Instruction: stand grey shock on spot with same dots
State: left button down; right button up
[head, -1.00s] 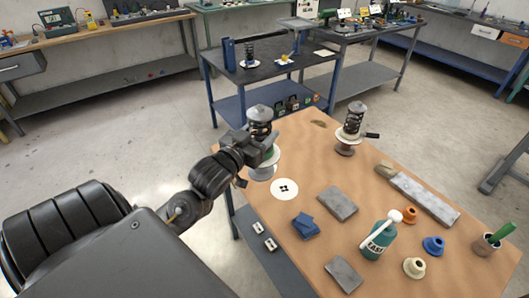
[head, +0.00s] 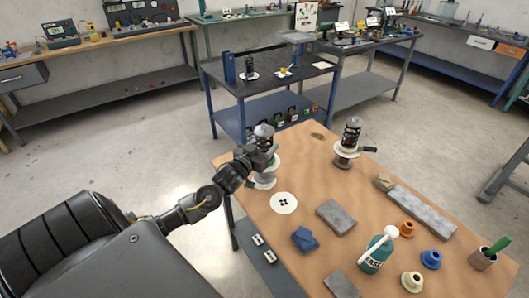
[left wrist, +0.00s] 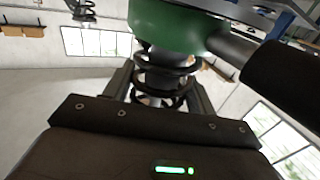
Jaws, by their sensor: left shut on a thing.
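My left gripper (head: 256,161) is shut on a shock absorber (head: 264,134) with a grey cap, a black spring and a pale lower end, near the table's far left edge. In the left wrist view its black spring (left wrist: 163,82) is between my fingers, below a green collar (left wrist: 178,25). I cannot tell whether its foot touches the table. A second shock (head: 351,136) with a dark spring stands upright to the right, with a white disc and grey foot. A white round spot (head: 284,202) with several black dots lies bare in front of the held shock. My right gripper is out of view.
Grey slabs (head: 342,216), a blue block (head: 305,239), a teal bottle (head: 376,254), coloured rings (head: 406,229) and a cup (head: 484,257) occupy the front and right of the brown table (head: 310,175).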

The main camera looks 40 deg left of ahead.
pick_arm(q)
jog(key=shift+w+a+f+p, duration=0.15)
jog(key=shift+w+f+p, duration=0.05)
jog(key=shift+f+p, duration=0.15)
notch_tip(320, 180, down, 2)
jog(key=shift+p, duration=0.3)
jog(key=shift+f, duration=0.35)
jog(key=c, duration=0.9)
grip_release()
jog(key=shift+f, duration=0.2)
jog(key=o, duration=0.4)
jog(key=shift+s, duration=0.1)
jog(key=shift+r, duration=0.1)
